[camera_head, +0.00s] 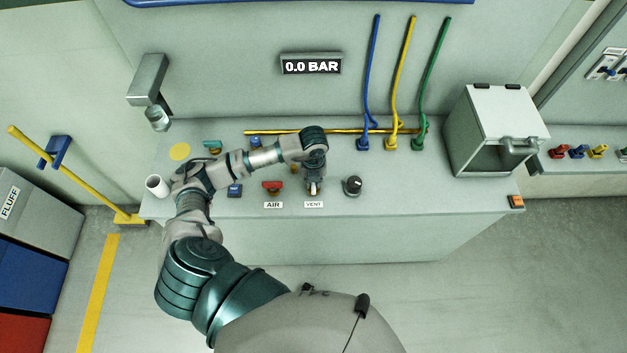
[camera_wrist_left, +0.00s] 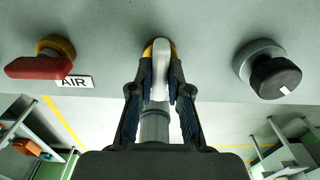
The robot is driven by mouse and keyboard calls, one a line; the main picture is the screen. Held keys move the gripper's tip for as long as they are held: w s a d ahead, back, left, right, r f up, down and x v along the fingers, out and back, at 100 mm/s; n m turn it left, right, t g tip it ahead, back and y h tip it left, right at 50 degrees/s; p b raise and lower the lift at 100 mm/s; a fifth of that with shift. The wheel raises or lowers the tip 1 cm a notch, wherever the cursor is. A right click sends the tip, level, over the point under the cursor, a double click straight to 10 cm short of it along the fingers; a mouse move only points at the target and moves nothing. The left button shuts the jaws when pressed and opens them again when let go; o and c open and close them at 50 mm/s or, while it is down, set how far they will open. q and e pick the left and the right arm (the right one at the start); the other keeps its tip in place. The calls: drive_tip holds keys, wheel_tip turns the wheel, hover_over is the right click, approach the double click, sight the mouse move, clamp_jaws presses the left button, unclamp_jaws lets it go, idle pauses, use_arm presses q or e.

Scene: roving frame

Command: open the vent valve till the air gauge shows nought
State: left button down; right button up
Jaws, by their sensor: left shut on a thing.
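The air gauge (camera_head: 311,65) on the back panel reads 0.0 BAR. My left gripper (camera_head: 314,184) is over the vent valve, just behind the VENT label (camera_head: 314,204). In the left wrist view my left gripper (camera_wrist_left: 160,92) is shut on the pale lever of the vent valve (camera_wrist_left: 161,62), with a finger on each side. A bit of yellow shows behind the lever; the rest of the valve is hidden. The red-handled air valve (camera_head: 271,186) is to the left, by the AIR label (camera_head: 273,205). My right gripper is not in view.
A black knob (camera_head: 352,186) stands close to the right of the vent valve. Blue, yellow and green hoses (camera_head: 405,80) rise behind. A grey box (camera_head: 493,130) stands at the bench's right end, a white cup (camera_head: 157,186) at its left end.

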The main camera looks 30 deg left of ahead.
use_arm(q)
drive_tip(key=c, duration=1.1)
unclamp_jaws()
drive_tip(key=shift+r, duration=0.3)
wheel_tip(320, 180, up, 11)
drive_tip(key=shift+w+a+r, duration=0.1)
drive_tip(key=shift+r, duration=0.05)
